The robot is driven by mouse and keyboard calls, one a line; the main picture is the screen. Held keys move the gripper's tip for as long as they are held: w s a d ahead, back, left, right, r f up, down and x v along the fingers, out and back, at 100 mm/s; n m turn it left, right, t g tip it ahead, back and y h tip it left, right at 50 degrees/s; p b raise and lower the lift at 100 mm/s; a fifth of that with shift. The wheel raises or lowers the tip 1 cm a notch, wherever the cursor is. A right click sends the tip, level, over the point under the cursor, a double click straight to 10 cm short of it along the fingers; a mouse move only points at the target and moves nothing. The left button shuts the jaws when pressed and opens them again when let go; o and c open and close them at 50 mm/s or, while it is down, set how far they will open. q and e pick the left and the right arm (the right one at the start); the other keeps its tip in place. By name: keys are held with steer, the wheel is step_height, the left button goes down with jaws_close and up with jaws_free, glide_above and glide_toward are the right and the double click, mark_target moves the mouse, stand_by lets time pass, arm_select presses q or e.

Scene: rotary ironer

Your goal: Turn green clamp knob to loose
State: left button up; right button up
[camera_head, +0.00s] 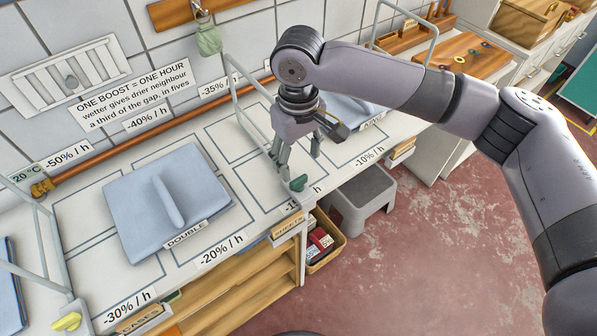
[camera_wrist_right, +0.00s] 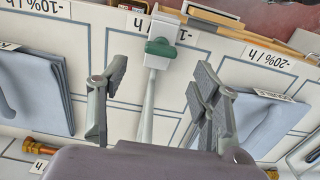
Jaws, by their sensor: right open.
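The green clamp knob (camera_head: 298,183) sits at the front end of a grey rail by the table's front edge, just beyond and below my right gripper in the head view. In the right wrist view the green clamp knob (camera_wrist_right: 160,47) lies between the lines of the two fingers, a little ahead of the tips, its bar roughly crosswise to the rail. My right gripper (camera_head: 299,155) is open and empty above the rail; its spread fingers also show in the wrist view (camera_wrist_right: 160,82). I see no contact with the knob. My left gripper is out of view.
A folded blue cloth (camera_head: 195,205) labelled DOUBLE lies left of the rail; another blue cloth (camera_head: 357,108) lies right. A yellow knob (camera_head: 67,321) is on another rail at lower left. A grey step stool (camera_head: 362,198) stands on the floor below the table edge.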

mark_target(299, 179)
step_height(299, 179, down, 3)
steer(key=shift+s+f, duration=0.15)
steer(key=shift+f, duration=0.05)
step_height(299, 179, down, 2)
steer(key=shift+f, duration=0.1)
steer(key=shift+f+p, duration=0.3)
steer(key=shift+f, duration=0.25)
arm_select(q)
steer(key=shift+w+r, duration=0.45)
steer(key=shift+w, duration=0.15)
arm_select(e)
steer(key=shift+c, duration=0.5)
steer(key=c, duration=1.1)
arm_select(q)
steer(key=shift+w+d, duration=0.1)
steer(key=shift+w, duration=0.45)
arm_select(e)
steer(key=shift+o, duration=0.2)
